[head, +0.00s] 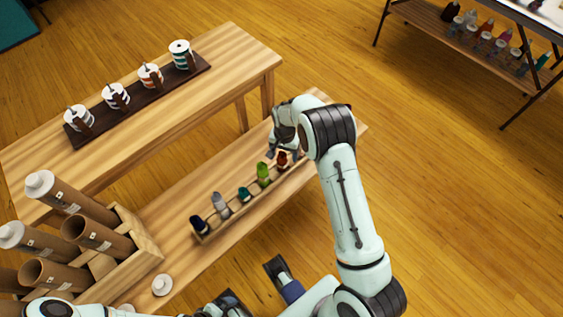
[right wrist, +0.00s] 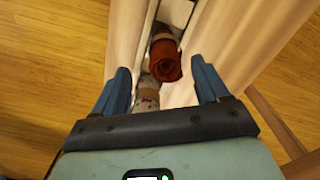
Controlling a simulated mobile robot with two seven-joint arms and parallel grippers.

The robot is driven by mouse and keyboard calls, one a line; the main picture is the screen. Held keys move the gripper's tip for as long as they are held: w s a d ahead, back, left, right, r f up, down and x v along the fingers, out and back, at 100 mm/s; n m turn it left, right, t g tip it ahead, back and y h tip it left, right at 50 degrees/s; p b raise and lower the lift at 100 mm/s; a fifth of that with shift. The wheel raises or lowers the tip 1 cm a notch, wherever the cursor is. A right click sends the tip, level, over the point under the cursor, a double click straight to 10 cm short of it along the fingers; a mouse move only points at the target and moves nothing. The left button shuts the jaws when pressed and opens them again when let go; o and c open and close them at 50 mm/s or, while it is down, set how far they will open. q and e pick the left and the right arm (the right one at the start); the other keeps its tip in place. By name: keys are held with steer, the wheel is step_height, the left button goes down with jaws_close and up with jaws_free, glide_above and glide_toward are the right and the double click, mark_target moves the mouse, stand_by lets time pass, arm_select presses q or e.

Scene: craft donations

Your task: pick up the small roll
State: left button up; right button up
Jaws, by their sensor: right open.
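Several small rolls stand in a narrow wooden rack on the lower bench: navy (head: 200,225), grey (head: 221,205), teal (head: 244,194), green (head: 263,174) and orange-red (head: 282,160). My right gripper (head: 284,150) is over the far end of the rack, partly hidden by its own arm. In the right wrist view its blue fingers (right wrist: 163,80) are open, with the orange-red roll (right wrist: 165,62) between and beyond them. A pale patterned roll (right wrist: 147,97) also shows there. Neither is gripped. Dark and blue parts at the bottom of the head view are probably my left gripper; its jaws are unclear.
A higher wooden table (head: 130,150) carries a dark board (head: 135,105) with several thread spools. A wooden crate (head: 130,250) of cardboard tubes stands at lower left, near a white cap (head: 162,285). A shelf with bottles (head: 485,35) is far right. The floor at right is clear.

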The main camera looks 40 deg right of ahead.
steer(key=shift+w+a+f+b, duration=0.15)
steer(key=shift+f+b, duration=0.1)
steer(key=shift+f, duration=1.1)
steer(key=shift+w+a+f+b, duration=0.1)
steer(key=shift+w+f+b, duration=0.1)
steer(key=shift+f, duration=1.15)
steer(key=c, duration=1.1)
